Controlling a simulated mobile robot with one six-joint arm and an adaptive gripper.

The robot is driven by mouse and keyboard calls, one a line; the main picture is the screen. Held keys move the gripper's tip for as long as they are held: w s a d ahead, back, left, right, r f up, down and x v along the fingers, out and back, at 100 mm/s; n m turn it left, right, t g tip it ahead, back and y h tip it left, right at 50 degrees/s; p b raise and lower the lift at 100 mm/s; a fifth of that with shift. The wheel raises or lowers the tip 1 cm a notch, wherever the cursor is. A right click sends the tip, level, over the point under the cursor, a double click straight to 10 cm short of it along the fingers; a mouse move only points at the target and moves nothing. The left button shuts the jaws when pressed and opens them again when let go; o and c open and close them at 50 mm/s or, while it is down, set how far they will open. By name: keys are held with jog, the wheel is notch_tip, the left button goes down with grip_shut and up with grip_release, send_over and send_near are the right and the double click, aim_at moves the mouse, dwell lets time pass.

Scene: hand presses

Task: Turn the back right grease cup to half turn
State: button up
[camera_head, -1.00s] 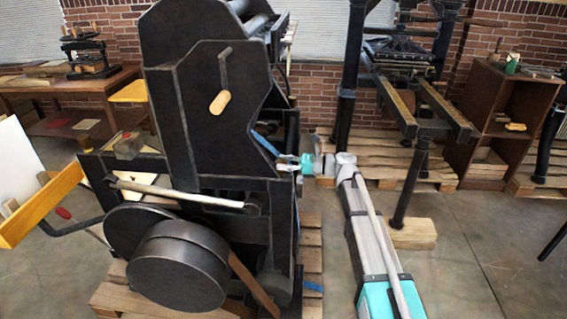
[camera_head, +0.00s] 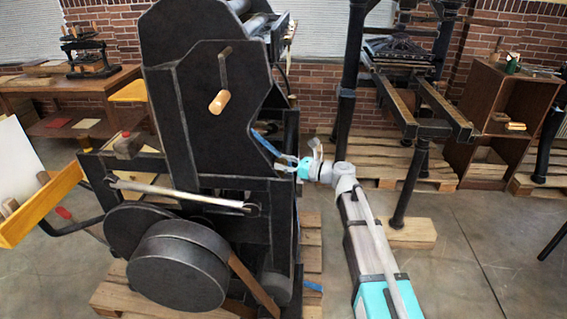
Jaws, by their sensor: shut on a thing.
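The black hand press (camera_head: 215,120) fills the left middle of the head view. My gripper (camera_head: 284,162) is at the right side of its frame, reaching in from the right. Its fingers are shut at the press's edge, on a small part that they mostly hide. By its place this is the back right grease cup, but it is too small and covered to make out its shape or how far it is turned.
A blue bar (camera_head: 266,143) on the press runs down close to my gripper. A second press (camera_head: 400,60) stands on a pallet at the back right, with a brown cabinet (camera_head: 495,125) beside it. The floor (camera_head: 480,240) at the right front is clear.

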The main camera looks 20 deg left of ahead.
jog(key=o, duration=1.2)
jog(key=shift+c, duration=0.2)
jog(key=d, duration=1.2)
jog(key=shift+s, duration=0.35)
